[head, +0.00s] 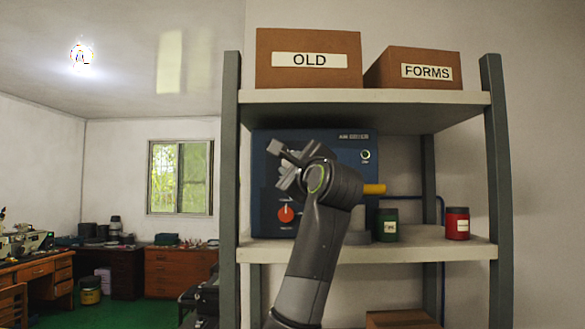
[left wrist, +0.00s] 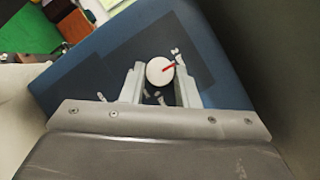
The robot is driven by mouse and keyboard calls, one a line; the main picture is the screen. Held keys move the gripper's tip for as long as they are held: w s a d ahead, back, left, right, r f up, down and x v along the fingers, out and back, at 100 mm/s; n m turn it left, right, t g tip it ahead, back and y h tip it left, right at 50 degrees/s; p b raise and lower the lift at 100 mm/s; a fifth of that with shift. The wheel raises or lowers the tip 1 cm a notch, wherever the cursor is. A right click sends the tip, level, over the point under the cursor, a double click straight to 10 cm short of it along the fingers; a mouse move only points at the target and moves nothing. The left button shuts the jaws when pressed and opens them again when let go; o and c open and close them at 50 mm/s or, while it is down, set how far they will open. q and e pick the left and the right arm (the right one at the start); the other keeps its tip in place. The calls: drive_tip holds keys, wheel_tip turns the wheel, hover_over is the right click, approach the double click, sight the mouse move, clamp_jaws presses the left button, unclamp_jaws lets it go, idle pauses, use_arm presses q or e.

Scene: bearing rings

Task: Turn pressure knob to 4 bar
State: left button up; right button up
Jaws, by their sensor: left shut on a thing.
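A blue panel box (head: 345,147) stands on the shelf. In the left wrist view, a round white knob (left wrist: 158,72) with a red pointer line sits on the blue panel (left wrist: 205,38). The red line points right and slightly up in that picture. My left gripper (head: 281,165) is at the upper left of the panel front. In the left wrist view its two fingers (left wrist: 157,84) flank the white knob and are shut on it. The gripper and arm hide the knob in the head view. The scale marks by the knob are too small to read. My right gripper is not in view.
An orange-red knob (head: 286,213) is low on the panel and a small round dial (head: 365,155) is at its upper right. Green (head: 387,226) and red (head: 457,223) jars stand right on the shelf (head: 425,250). Grey posts (head: 231,180) and the upper board (head: 400,97) bound the space.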

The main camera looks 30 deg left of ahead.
use_arm(q)
drive_tip(key=shift+s+a+f+m+t+h+b, duration=0.1)
drive_tip(key=shift+m+t+h+b, duration=0.75)
drive_tip(key=shift+m, duration=1.7)
drive_tip(key=shift+s+a+f+m+t+h+b, duration=0.15)
drive_tip(key=shift+m+t+h+b, duration=0.35)
drive_tip(key=shift+m+t+b, duration=1.45)
drive_tip(key=shift+w+a+f+m+t+h+b, duration=0.1)
drive_tip(key=shift+m+t+h, duration=0.55)
drive_tip(key=shift+m, duration=2.55)
drive_tip(key=shift+r+m, duration=0.1)
drive_tip(key=shift+m, duration=0.3)
drive_tip(key=shift+s, duration=0.1)
drive_tip(key=o, duration=1)
drive_tip(key=shift+c, duration=0.2)
